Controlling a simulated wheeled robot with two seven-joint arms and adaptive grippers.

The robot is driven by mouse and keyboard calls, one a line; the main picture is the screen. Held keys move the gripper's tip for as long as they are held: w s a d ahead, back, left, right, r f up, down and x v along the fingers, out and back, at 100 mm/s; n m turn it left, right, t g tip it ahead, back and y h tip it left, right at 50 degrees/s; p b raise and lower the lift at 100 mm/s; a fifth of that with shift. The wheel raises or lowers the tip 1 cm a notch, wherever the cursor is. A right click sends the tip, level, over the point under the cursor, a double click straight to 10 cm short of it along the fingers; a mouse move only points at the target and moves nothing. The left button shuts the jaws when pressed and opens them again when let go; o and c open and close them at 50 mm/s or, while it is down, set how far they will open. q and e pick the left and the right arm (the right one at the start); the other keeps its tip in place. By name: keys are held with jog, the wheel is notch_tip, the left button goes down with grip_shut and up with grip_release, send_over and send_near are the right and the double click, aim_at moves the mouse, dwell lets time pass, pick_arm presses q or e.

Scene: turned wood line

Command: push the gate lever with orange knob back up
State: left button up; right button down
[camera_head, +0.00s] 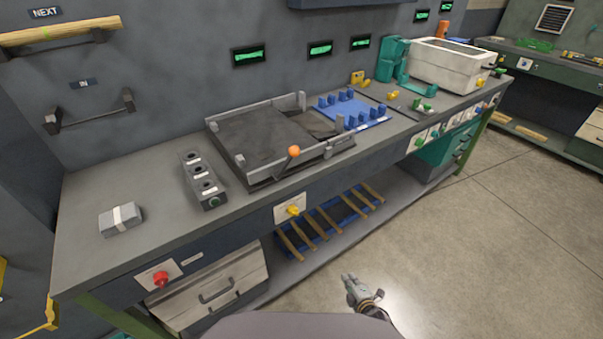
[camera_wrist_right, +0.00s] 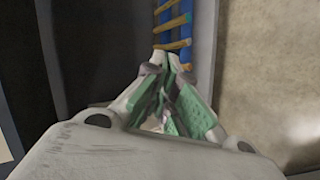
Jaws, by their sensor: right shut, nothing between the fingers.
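The gate lever's orange knob (camera_head: 294,151) shows in the head view at the front edge of a dark flat tray-like fixture (camera_head: 262,142) on the workbench. The knob sits on a short lever arm that leans over the fixture's front side. My right gripper (camera_head: 349,279) is in front of the bench, over the floor, low and well away from the knob. In the right wrist view its green-padded fingers (camera_wrist_right: 168,62) are together and hold nothing. The knob is out of the wrist view. My left gripper is not in view.
Wooden rods (camera_head: 317,226) lie on a blue rack below. The floor (camera_head: 480,240) is clear.

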aim_at(294, 151)
jog(key=w+a+r+n+t+y+b, duration=0.25)
jog(key=w+r+n, duration=0.3)
jog(key=r, duration=0.45)
jog(key=w+a+r+n+t+y+b, duration=0.2)
jog(key=w+a+r+n+t+b, duration=0.25)
jog(key=r, duration=0.45)
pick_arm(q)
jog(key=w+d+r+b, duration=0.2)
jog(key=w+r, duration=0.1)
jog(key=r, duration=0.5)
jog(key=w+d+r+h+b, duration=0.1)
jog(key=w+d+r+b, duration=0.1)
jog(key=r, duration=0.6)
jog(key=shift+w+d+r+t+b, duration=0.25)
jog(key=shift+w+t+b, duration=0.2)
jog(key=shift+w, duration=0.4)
pick_arm(e)
jog(key=s+a+r+n+g+y, duration=0.1)
jog(key=a+r+n+y, duration=0.2)
jog(key=r+n, duration=0.6)
jog(key=s+a+r+n+y, duration=0.2)
jog(key=r+n+y, duration=0.4)
jog(key=r+n, duration=0.4)
notch_tip(294, 151, up, 3)
jog(key=shift+s+a+f+g+y, duration=0.2)
jog(key=shift+a+g+y, duration=0.2)
jog(key=shift+a, duration=0.2)
jog(key=shift+w, duration=0.15)
